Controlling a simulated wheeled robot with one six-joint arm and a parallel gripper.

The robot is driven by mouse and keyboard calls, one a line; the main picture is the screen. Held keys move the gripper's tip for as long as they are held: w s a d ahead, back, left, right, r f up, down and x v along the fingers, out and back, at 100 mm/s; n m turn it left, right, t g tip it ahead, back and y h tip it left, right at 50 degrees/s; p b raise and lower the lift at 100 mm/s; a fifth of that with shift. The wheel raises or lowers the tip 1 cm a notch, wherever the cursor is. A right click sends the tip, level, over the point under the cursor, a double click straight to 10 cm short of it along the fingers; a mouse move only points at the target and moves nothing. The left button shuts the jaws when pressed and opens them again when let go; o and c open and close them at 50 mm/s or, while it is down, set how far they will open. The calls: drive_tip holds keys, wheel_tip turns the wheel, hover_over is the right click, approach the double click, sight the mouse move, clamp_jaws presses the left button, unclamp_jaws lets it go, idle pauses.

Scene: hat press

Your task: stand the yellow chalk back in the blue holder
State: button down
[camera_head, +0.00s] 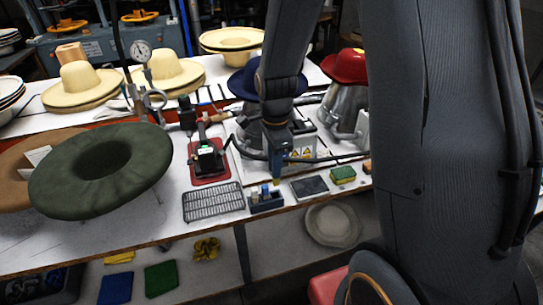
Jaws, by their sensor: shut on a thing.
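My gripper (277,174) points down over the table, just above the blue holder's right end. It is shut on the yellow chalk (277,182), of which only a small tip shows below the fingers. The blue holder (267,204) is a small dark-blue block near the table's front edge. Bluish and pale sticks (264,190) stand up in its left and middle part. The chalk appears above or at the holder's back right; I cannot tell whether it touches it.
A wire rack (213,203) lies left of the holder, a dark flat slab (309,186) right of it, then a green-yellow sponge (343,175). A black device on a red base (210,170) stands behind the rack. A big green hat (100,168) fills the left.

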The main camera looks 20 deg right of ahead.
sight(275, 182)
drive_tip(key=shift+w+f, duration=0.1)
drive_tip(key=shift+w, duration=0.05)
drive_tip(key=shift+d+f+b, duration=0.1)
drive_tip(key=shift+f+b, duration=0.95)
drive_tip(key=shift+f, duration=0.05)
drive_tip(key=shift+f+b, duration=0.9)
drive_tip(key=shift+f, duration=0.15)
drive_tip(key=shift+r+p, duration=0.1)
drive_tip(key=shift+p, duration=0.2)
drive_tip(key=shift+f+b, duration=0.8)
drive_tip(key=shift+f, duration=0.65)
drive_tip(key=c, duration=1.6)
unclamp_jaws()
